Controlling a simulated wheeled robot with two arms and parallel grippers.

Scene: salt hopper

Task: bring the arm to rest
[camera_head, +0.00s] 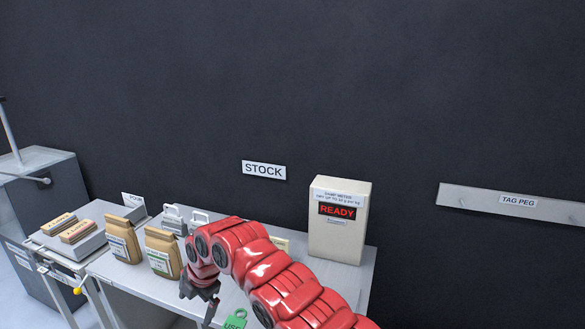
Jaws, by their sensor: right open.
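My right arm is red and comes in from the bottom right over the table. Its right gripper (199,294) is dark, points down above the table's front part, and is open with nothing seen between its fingers. It hangs to the right of two tan paper bags (162,253). My left gripper is not in the picture.
A green tag (236,320) is near the gripper. A peg rail (480,199) is on the dark wall. A grey cabinet (45,193) stands left.

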